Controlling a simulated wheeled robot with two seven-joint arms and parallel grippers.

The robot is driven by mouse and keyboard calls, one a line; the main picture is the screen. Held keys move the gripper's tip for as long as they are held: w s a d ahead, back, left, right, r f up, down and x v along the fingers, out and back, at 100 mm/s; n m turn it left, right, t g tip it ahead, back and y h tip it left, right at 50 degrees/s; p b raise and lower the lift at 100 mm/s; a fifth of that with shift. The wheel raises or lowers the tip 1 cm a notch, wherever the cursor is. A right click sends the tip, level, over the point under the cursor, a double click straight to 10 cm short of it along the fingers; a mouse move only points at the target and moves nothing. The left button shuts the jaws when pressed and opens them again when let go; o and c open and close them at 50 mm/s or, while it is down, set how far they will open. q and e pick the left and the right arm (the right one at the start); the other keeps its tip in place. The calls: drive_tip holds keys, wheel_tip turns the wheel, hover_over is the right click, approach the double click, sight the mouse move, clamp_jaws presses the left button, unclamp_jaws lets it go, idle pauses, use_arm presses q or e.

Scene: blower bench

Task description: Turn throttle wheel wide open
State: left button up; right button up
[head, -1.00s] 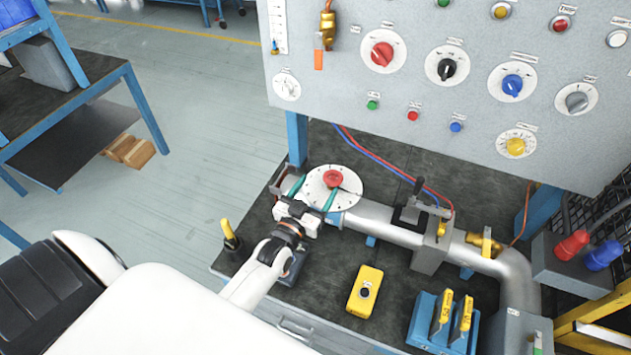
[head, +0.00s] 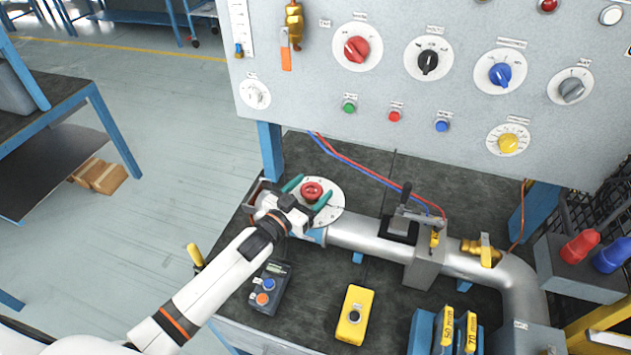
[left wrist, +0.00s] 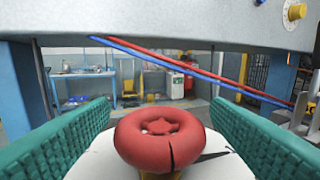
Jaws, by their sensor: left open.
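The throttle wheel (head: 312,191) is a small red handwheel on a round white dial plate (head: 330,214) at the left end of the silver pipe (head: 370,236). In the left wrist view the red wheel (left wrist: 160,140) is close and centred, with a dark line on its front rim and a black pointer on the plate beside it. My left gripper (head: 306,192) is open, with its green-padded fingers on either side of the wheel. In the left wrist view gaps show between the wheel and both fingers. My right gripper is not in view.
A grey panel (head: 300,110) with coloured knobs stands behind the pipe. A lever clamp (head: 405,222) sits on the pipe to the right. A dark handheld meter (head: 268,287), a yellow box (head: 354,314) and a blue holder (head: 421,332) lie in front. Red and blue hoses (head: 365,172) run behind.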

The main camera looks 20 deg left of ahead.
use_arm(q)
drive_tip(key=shift+x, duration=1)
drive_tip(key=shift+w, duration=0.3)
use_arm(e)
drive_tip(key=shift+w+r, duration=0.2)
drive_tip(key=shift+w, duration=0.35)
use_arm(q)
drive_tip(key=shift+c, duration=0.7)
drive_tip(key=c, duration=0.8)
drive_tip(key=shift+d+n+y, duration=0.1)
drive_tip(key=shift+n+y, duration=0.3)
drive_tip(key=shift+y, duration=0.2)
drive_tip(key=shift+c, duration=0.2)
drive_tip(key=shift+n+t+y, duration=0.3)
drive_tip(key=shift+y, duration=0.2)
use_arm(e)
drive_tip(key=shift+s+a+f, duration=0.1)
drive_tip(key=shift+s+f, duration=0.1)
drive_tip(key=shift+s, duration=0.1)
